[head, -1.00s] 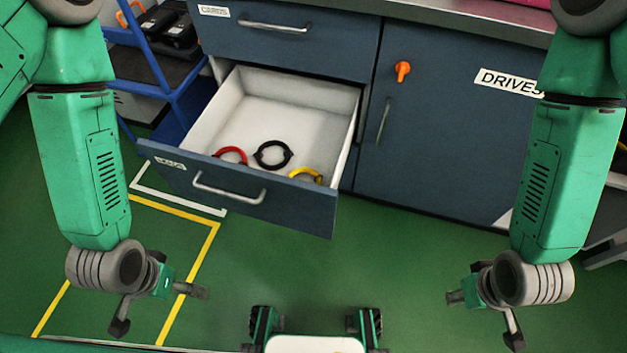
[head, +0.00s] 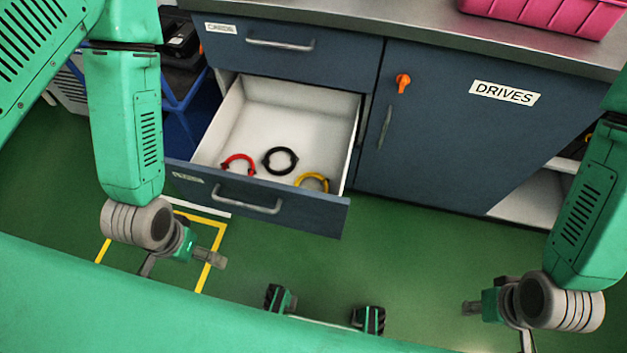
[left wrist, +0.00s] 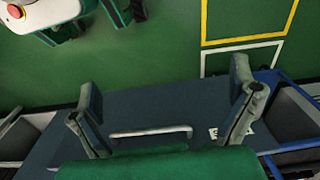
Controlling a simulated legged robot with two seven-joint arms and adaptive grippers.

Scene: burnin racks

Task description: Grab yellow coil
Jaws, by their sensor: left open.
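The yellow coil (head: 313,175) lies in the open white-lined drawer (head: 305,215), near its front right corner; the drawer front hides its near part. My left gripper (head: 186,263) is open and empty, in front of and below the drawer, apart from the coil. In the left wrist view its two fingers (left wrist: 165,112) are spread wide over the blue drawer front and its handle; the coil does not show there. My right gripper (head: 498,325) has its fingers apart and empty, low at the right, away from the drawer.
A red coil (head: 238,160) and a black coil (head: 280,160) lie left of the yellow one. A closed drawer (head: 300,55) is above, and the DRIVES cabinet door (head: 450,150) is at right. A blue cart (head: 185,100) stands left.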

